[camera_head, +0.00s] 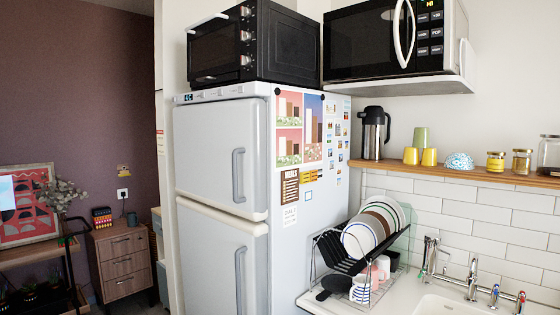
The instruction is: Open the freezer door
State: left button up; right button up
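A white fridge-freezer with two stacked doors stands in the middle of the head view. The upper door (212,152) is shut and has a grey vertical handle (238,175) near its right edge. The lower door (214,262) is also shut, with its own grey vertical handle (240,280) near the right edge. No label shows which door is the freezer. Neither of my grippers is in view.
A black oven (252,44) sits on top of the fridge. A dish rack (352,245) with plates stands on the counter (388,296) to the right, close to the fridge. A wooden drawer unit (122,262) stands at the left. Floor in front is mostly out of view.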

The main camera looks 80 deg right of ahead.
aim_at(222, 154)
jog(key=z, duration=2.2)
